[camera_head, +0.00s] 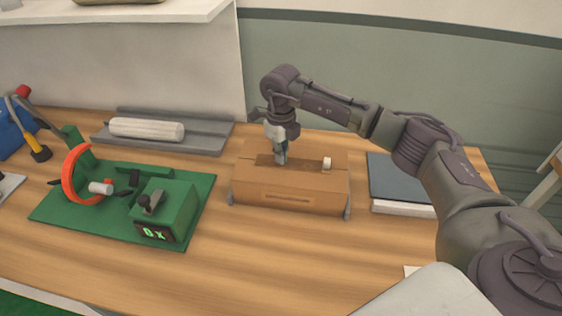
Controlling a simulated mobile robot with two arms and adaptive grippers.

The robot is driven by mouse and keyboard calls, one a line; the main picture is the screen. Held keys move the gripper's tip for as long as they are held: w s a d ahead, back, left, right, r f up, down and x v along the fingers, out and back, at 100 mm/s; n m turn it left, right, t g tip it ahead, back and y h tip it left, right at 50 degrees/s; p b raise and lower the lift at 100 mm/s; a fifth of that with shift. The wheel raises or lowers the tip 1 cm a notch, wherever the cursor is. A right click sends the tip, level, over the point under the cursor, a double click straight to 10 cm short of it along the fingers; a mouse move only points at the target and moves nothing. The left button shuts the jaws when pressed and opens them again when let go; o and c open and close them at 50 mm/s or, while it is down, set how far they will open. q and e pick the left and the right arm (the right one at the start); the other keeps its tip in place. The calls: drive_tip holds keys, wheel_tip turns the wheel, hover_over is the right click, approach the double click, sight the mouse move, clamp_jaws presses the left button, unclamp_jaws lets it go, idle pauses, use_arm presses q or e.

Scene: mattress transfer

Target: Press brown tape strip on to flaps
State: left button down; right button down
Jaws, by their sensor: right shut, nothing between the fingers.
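A closed brown cardboard box (290,190) sits in the middle of the wooden table. A darker brown tape strip (300,165) lies along the flaps on its top. A small pale cylinder stands at the right end of the strip (327,163). My right gripper (281,160) points down at the left part of the strip, shut with nothing in it. Its fingertips are at or very near the tape; I cannot tell if they touch. The gripper hides part of the strip behind it. My left gripper is not in view.
A green tape dispenser (170,205) with an orange ring (76,174) stands left on a green base. A white roll (147,128) lies on a grey tray (205,137) behind. A dark-topped book or box (400,178) is right. Bare table lies in front.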

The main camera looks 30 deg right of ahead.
idle(0.5)
drive_tip(key=shift+r+p, duration=2.25)
drive_tip(key=shift+r, duration=1.2)
